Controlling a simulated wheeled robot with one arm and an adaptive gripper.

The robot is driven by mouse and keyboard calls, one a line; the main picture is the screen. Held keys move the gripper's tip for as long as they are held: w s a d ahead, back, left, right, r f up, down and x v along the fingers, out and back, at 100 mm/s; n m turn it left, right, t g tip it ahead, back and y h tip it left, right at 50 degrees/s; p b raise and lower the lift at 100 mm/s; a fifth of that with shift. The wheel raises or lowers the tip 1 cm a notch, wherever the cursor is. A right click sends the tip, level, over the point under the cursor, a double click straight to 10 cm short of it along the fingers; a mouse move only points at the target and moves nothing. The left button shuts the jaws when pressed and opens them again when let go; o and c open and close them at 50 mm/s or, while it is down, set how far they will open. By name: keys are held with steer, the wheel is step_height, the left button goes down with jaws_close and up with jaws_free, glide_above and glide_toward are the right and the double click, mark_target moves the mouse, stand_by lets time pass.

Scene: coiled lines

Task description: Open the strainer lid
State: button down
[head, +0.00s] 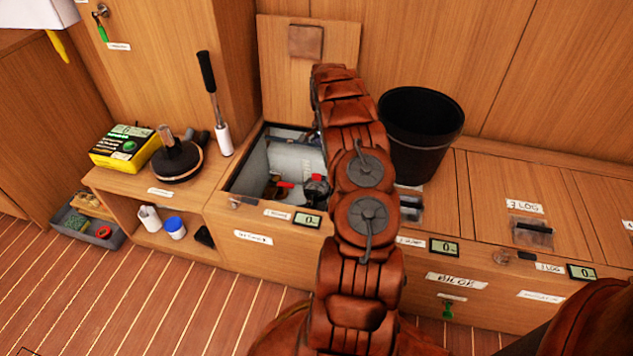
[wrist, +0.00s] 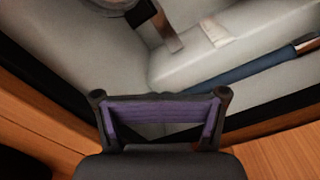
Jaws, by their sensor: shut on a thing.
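In the head view my arm rises in front of the open locker (head: 250,165), and its end with the gripper is hidden behind my own links. In the wrist view my gripper (wrist: 162,100) is at the bottom middle, its dark fingers either side of a purple bar-like piece (wrist: 160,122). It is shut on this piece; I cannot tell what the piece belongs to. Dark fittings (head: 316,185) and a red handle (head: 285,184) show inside the locker. I cannot make out the strainer lid for certain. A round part (wrist: 112,3) is cut off at the wrist view's top.
The locker's wooden hatch (head: 275,55) leans open against the back wall. A black bucket (head: 420,135) stands right of my arm. A blue hose (wrist: 245,68) crosses the locker. A pump-like tool (head: 178,160) and a yellow box (head: 125,147) sit at the left.

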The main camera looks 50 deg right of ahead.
steer(key=shift+w+d+f, duration=0.1)
steer(key=shift+f, duration=0.05)
steer(key=shift+w+d+f, duration=0.2)
steer(key=shift+d+f, duration=0.05)
steer(key=shift+d, duration=0.25)
steer(key=shift+w+f, duration=0.1)
stand_by(0.3)
steer(key=shift+w+d+f, duration=0.15)
steer(key=shift+d+f, duration=0.3)
steer(key=shift+r+p, duration=0.15)
steer(key=shift+p, duration=0.15)
step_height(320, 180, up, 8)
steer(key=p, duration=0.2)
steer(key=shift+p, duration=0.3)
stand_by(0.6)
stand_by(0.4)
